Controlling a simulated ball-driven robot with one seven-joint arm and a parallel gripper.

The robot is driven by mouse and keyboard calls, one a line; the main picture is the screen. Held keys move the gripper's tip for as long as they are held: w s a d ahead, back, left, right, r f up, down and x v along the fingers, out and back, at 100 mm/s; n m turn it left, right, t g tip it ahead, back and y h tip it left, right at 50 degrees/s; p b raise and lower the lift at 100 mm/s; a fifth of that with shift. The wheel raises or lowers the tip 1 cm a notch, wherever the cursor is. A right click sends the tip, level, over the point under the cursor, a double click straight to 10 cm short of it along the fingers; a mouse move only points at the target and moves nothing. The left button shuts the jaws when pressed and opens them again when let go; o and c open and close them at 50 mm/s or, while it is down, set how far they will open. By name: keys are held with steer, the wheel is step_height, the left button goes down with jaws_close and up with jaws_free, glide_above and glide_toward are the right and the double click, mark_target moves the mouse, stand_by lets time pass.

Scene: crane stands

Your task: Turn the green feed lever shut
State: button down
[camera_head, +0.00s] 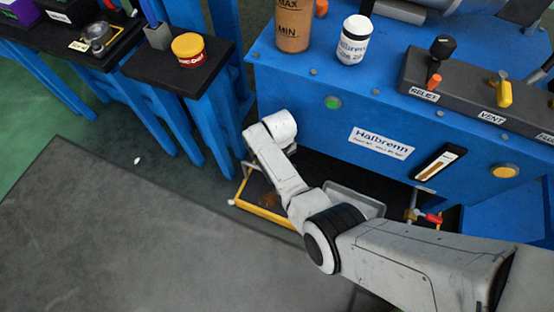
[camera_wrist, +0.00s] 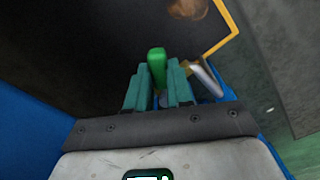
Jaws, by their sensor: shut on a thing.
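The green feed lever (camera_wrist: 156,56) shows in the wrist view as a short green handle standing between the teal fingers of my gripper (camera_wrist: 160,82). The fingers are shut on it, one on each side, and its rounded end sticks out past them. Its lower part and its pivot are hidden by the fingers. In the head view my arm reaches down along the front of the blue machine (camera_head: 300,110), and its end hides the gripper and the lever.
A yellow frame (camera_head: 268,213) lies low beneath the machine, with a grey tray (camera_head: 355,198) beside my arm. A red-handled valve (camera_head: 432,218) sits to the right. Black-topped stands (camera_head: 180,72) are at the left. The grey floor mat (camera_head: 130,240) is clear.

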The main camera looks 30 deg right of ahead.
steer(key=shift+d+n, duration=0.15)
steer(key=shift+n, duration=0.25)
steer(key=c, duration=1)
jaws_free()
step_height(320, 180, up, 11)
steer(key=p, duration=0.5)
steer(key=shift+p, duration=0.4)
steer(key=shift+f, duration=0.1)
